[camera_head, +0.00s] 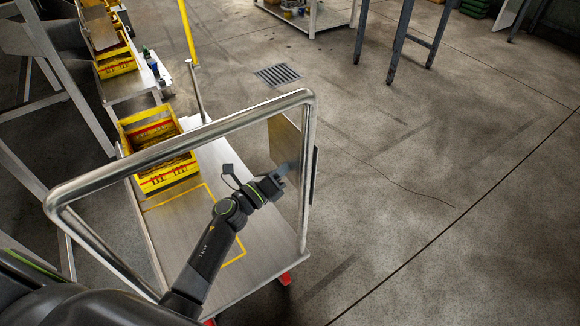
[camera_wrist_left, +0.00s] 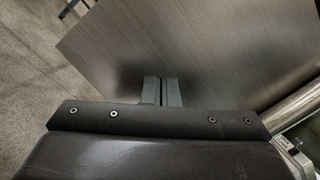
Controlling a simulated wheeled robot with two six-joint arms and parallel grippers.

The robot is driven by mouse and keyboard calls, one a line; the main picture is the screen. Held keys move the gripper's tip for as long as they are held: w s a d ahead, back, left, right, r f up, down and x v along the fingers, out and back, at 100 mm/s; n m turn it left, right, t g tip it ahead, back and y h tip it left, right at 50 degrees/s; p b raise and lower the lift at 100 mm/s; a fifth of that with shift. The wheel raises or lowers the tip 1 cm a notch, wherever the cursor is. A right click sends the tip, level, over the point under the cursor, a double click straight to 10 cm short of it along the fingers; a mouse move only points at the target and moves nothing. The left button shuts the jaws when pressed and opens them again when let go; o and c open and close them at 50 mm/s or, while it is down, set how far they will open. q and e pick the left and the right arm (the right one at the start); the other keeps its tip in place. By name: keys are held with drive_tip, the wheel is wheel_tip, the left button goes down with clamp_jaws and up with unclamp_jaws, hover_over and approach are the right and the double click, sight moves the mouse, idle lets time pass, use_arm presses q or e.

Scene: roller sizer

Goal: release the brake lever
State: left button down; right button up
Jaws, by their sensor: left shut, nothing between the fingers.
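My left gripper (camera_head: 284,170) is inside the right end of the cart's tubular handle frame, above the cart deck (camera_head: 255,225). In the left wrist view its two fingers (camera_wrist_left: 161,84) are together with nothing between them, in front of a brushed metal surface; I cannot tell whether they touch it. No brake lever is clearly recognisable. A narrow dark part (camera_head: 313,172) runs along the frame's right post, and a small metal fitting (camera_wrist_left: 294,156) shows at lower right in the wrist view; I cannot tell what either is. My right gripper is not in view.
The cart's handle frame (camera_head: 180,152) surrounds my left forearm. A yellow crate (camera_head: 167,178) stands on the deck at left, and a tan panel (camera_head: 284,142) stands at the right. A red caster part (camera_head: 285,278) shows below. The floor to the right is open.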

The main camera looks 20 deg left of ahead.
use_arm(q)
drive_tip(key=m, duration=0.1)
drive_tip(key=r+m, duration=0.1)
drive_tip(key=r+m+h, duration=0.1)
drive_tip(key=shift+w+a+r+b, duration=0.1)
drive_tip(key=shift+w+a+b, duration=0.25)
drive_tip(key=shift+a+b, duration=0.05)
drive_tip(key=shift+w+a+r+p, duration=0.1)
drive_tip(key=shift+a+r+p, duration=0.05)
drive_tip(key=shift+r+p, duration=1.55)
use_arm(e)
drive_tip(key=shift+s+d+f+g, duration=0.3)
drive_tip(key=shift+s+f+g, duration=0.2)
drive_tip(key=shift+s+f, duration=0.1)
use_arm(q)
drive_tip(key=shift+r, duration=0.2)
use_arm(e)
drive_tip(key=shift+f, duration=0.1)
use_arm(q)
drive_tip(key=shift+r, duration=0.1)
